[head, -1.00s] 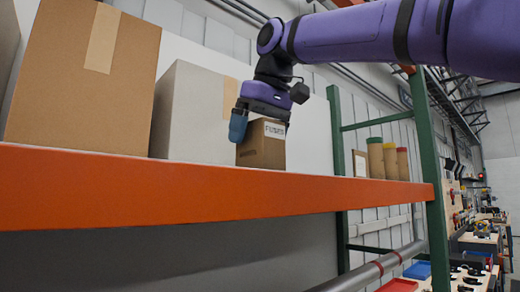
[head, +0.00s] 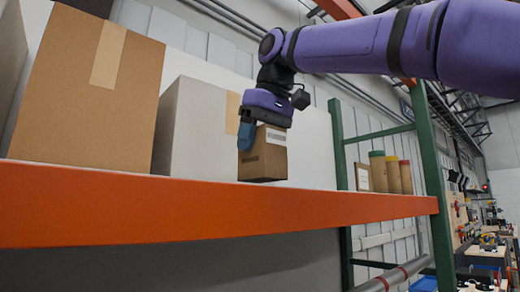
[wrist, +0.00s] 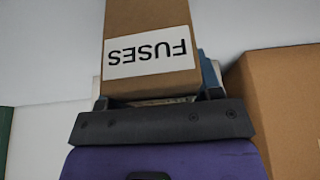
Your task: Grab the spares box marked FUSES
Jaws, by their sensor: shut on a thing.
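The brown spares box (head: 264,158) is at the shelf's front in the head view. In the wrist view the box (wrist: 150,22) carries a white label (wrist: 151,52) that reads FUSES, upside down in the picture. My gripper (head: 262,132) comes down over the box from above, with a blue finger on its left side. The gripper is shut on the box; a finger also shows beside it in the wrist view.
The orange shelf beam (head: 200,207) runs across the front. A large brown carton (head: 90,95) and a grey-white carton (head: 190,130) stand to the left. Several capped tubes (head: 390,173) stand right, near the green upright (head: 431,170). The shelf between box and tubes looks clear.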

